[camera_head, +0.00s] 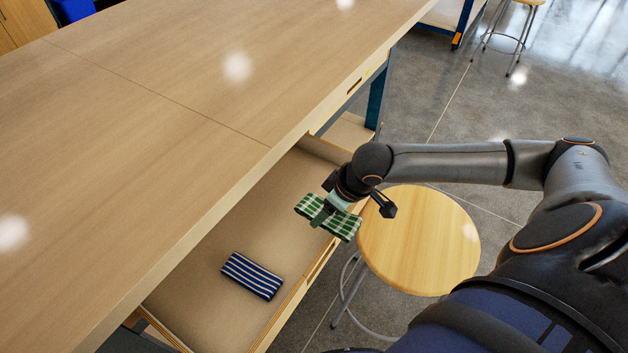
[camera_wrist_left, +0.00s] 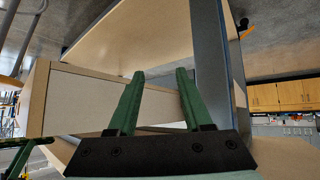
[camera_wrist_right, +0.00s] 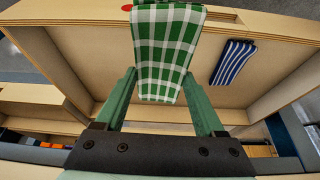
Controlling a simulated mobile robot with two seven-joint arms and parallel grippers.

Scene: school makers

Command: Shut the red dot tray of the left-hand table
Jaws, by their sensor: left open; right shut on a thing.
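The open tray (camera_head: 205,300) sticks out from under the table (camera_head: 170,100); it is also below my gripper in the right wrist view (camera_wrist_right: 110,75). A red mark (camera_wrist_right: 127,7) shows on its rim in the right wrist view, partly behind the cloth. My right gripper (camera_head: 333,205) is shut on a green-and-white checked cloth (camera_head: 327,218), held over the tray's outer edge. A blue-and-white striped cloth (camera_head: 252,276) lies in the tray. My left gripper (camera_wrist_left: 158,75) is open and empty, facing a pale panel with a wooden edge (camera_wrist_left: 105,97); it is out of the head view.
A round wooden stool (camera_head: 420,240) stands close beside the tray's outer edge, by my right gripper. The tabletop is bare. Grey floor (camera_head: 430,90) is open beyond the stool, with another stool (camera_head: 510,35) farther off.

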